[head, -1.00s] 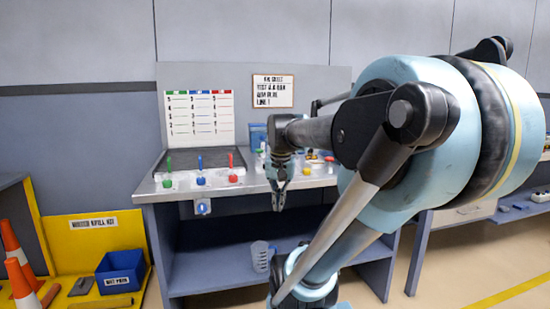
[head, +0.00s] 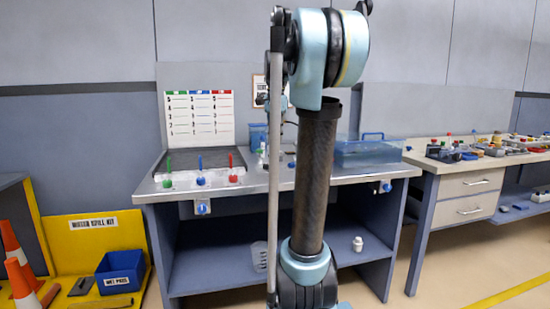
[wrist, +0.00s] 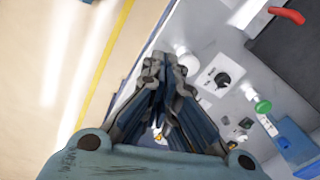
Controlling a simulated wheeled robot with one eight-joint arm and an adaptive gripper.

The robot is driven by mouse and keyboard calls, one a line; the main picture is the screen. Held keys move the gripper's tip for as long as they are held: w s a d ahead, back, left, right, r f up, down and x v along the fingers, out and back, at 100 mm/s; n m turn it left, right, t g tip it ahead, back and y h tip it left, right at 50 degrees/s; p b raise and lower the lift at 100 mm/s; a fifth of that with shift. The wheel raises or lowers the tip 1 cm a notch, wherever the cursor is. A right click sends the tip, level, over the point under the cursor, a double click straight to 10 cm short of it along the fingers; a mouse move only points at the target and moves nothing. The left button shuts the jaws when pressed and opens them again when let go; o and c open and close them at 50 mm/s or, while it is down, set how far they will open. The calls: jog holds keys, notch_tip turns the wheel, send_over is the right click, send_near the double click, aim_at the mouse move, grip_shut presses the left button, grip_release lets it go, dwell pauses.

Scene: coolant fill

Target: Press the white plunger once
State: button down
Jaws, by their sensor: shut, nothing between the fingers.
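In the wrist view, my gripper (wrist: 163,64) is shut and empty, with its fingertips near the bench's front edge. A round white piece (wrist: 187,63), which may be the white plunger, sits just right of the fingertips. I cannot tell whether they touch. In the head view my own arm stands in front of the middle of the bench and hides the fingertips. No plunger can be made out clearly there.
In the wrist view, a black dial (wrist: 222,79), a green knob (wrist: 263,106), a red handle (wrist: 288,15) and a blue box (wrist: 297,140) lie to the right. In the head view, a clear jug (head: 259,256) and small white container (head: 357,244) stand on the lower shelf.

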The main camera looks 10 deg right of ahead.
jog(key=w+d+r+m, duration=0.2)
jog(key=w+r+m, duration=0.1)
jog(key=w, duration=0.5)
jog(key=shift+r+m, duration=0.3)
jog(key=shift+r, duration=0.3)
jog(key=shift+f, duration=0.1)
notch_tip(320, 180, down, 14)
jog(key=shift+r, duration=0.1)
jog(key=shift+s+f, duration=0.1)
jog(key=shift+f, duration=1.35)
notch_tip(320, 180, up, 14)
dwell(0.6)
